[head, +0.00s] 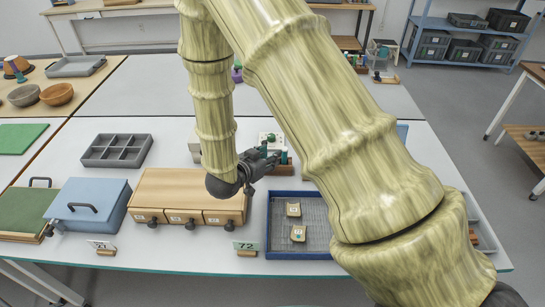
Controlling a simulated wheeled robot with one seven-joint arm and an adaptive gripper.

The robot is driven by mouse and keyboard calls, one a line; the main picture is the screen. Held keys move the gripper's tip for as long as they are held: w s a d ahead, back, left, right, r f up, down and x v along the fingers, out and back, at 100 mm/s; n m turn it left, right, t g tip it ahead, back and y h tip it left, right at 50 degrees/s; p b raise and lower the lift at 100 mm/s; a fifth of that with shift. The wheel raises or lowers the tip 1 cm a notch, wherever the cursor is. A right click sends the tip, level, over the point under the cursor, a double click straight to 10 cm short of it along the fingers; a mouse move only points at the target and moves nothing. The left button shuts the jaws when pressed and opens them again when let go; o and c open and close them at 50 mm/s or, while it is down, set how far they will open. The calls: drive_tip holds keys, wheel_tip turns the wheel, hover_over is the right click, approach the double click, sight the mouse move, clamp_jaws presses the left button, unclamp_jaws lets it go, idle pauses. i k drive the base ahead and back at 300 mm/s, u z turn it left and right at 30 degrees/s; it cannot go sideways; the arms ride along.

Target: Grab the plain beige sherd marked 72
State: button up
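Two small beige sherds lie apart in a blue-rimmed tray (271,232) with a grey mesh floor. The upper sherd (293,209) is near the tray's middle, and the lower sherd (298,234) is nearer the front. Each seems to bear a small mark, too small to read. A card reading 72 (246,245) stands at the table's front edge, just left of the tray. My gripper (271,158) is above and behind the wooden drawer box, up and left of the sherds and away from them. Its fingers are small and dark, and their opening is unclear.
The wooden drawer box (185,185) stands left of the tray, then a blue lidded box (90,203) and a card reading 21 (103,245). A grey compartment tray (117,150) lies behind. My arm hides the tray's right side and much of the table there.

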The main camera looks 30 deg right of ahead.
sight(298, 233)
drive_tip(key=z, duration=1.2)
